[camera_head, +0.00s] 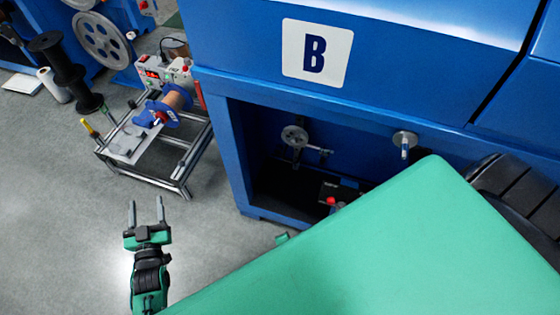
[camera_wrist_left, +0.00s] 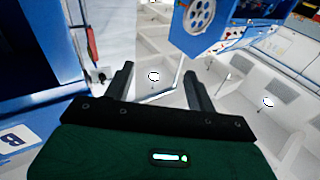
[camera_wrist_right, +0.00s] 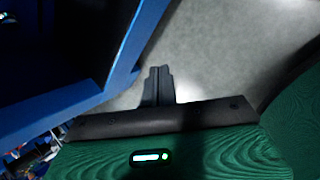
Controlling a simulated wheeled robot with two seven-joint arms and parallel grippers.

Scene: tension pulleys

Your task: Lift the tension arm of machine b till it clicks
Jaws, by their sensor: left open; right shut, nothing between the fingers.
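Machine b is the blue cabinet (camera_head: 400,85) with a white "B" sign (camera_head: 317,53). In its open recess a grey wheel (camera_head: 294,136) sits on a short arm with a small rod, which looks like the tension arm. A second grey pulley (camera_head: 404,139) is fixed further right. My left gripper (camera_head: 146,207) is open and empty over the floor, left of the recess; its parted fingers also show in the left wrist view (camera_wrist_left: 158,76). My right gripper (camera_wrist_right: 158,70) is shut and empty beside a blue frame edge. In the head view my green arm hides most of it.
A metal-framed stand (camera_head: 150,150) with a blue spool is left of machine b. Black reels (camera_head: 62,75) stand further left. A box with a red button (camera_head: 332,200) is low in the recess. Dark rollers (camera_head: 515,185) are at right. Grey floor (camera_head: 50,220) is clear at lower left.

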